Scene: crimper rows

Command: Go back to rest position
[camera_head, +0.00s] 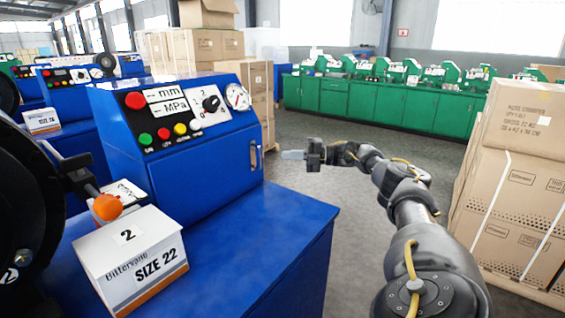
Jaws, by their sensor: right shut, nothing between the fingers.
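My right gripper (293,155) is stretched out ahead over the aisle, just right of the blue crimper's control box. It is shut with nothing in it and points to the left. My right arm comes in from the bottom right. My left gripper is not in view. The blue crimper (283,225) stands at the left, with a control panel (190,112) of buttons, a knob and a gauge.
A white SIZE 22 box (128,255) sits on the crimper, below an orange ball-ended lever (107,207). Stacked cartons (515,200) stand close on the right. Green cabinets (380,103) line the back. Open grey floor (345,190) lies between.

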